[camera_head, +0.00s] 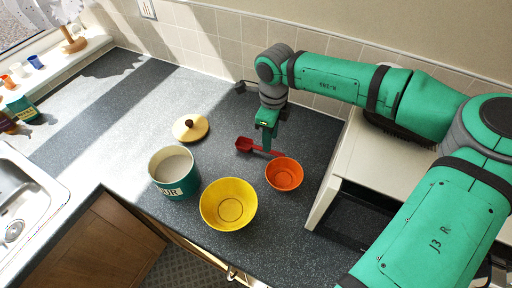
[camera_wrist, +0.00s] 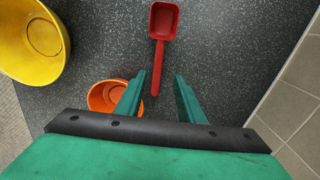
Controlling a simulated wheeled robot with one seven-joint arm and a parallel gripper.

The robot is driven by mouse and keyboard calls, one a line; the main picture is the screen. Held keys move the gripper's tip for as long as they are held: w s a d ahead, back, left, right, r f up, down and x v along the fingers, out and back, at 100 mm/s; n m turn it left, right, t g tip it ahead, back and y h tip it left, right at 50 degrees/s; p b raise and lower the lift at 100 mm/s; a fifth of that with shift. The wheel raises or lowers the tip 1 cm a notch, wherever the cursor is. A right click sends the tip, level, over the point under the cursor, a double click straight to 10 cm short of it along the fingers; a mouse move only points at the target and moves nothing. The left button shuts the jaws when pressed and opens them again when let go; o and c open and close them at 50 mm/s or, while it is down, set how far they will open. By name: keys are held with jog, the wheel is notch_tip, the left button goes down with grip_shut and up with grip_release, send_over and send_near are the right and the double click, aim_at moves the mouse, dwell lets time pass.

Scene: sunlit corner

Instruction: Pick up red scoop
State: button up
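The red scoop (camera_head: 246,145) lies on the dark speckled counter, beside the orange bowl. In the wrist view the red scoop (camera_wrist: 162,24) has its cup at the top and its handle pointing down between my fingers. My gripper (camera_head: 268,142) is above the scoop's handle, pointing down. In the wrist view my gripper (camera_wrist: 166,80) is open, with one green finger on each side of the handle's lower part. I see a gap between each finger and the handle. I cannot tell the exact height of the fingertips above the counter.
An orange bowl (camera_head: 285,175) stands close to the handle's end, with a yellow bowl (camera_head: 228,205) nearer the front edge. A teal canister (camera_head: 175,176) and its wooden lid (camera_head: 190,126) are to the left. The tiled wall (camera_head: 222,56) is behind; a white appliance (camera_head: 368,165) is right.

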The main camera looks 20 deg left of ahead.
jog(key=f, duration=0.4)
jog(key=shift+s+d+f, duration=0.25)
jog(key=shift+f, duration=0.1)
grip_shut()
jog(key=shift+a+r, duration=0.1)
jog(key=shift+r, duration=0.05)
